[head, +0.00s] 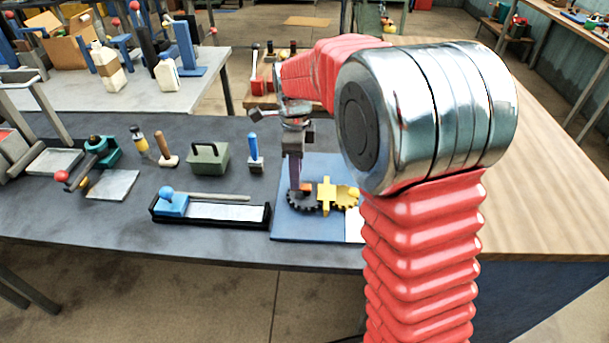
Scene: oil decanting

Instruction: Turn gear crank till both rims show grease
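The gear set stands on a blue base plate (290,228) on the dark bench, with a dark toothed gear (302,203) on the left and a yellow gear (345,197) on the right. A yellow upright bracket (326,193) stands between them. A small orange part (305,187), perhaps the crank's grip, sits above the dark gear. My gripper (295,180) points down over the dark gear, at or just above that part. Its fingertips are too small to tell open from shut, or touching from apart. My arm hides the plate's right side. Grease on the rims cannot be made out.
Left of the plate are a black tray with a blue-handled tool (172,203), a blue-handled upright tool (254,150), a green box with a handle (209,158) and a wooden-handled tool (165,147). Bare wooden bench (550,180) lies to the right.

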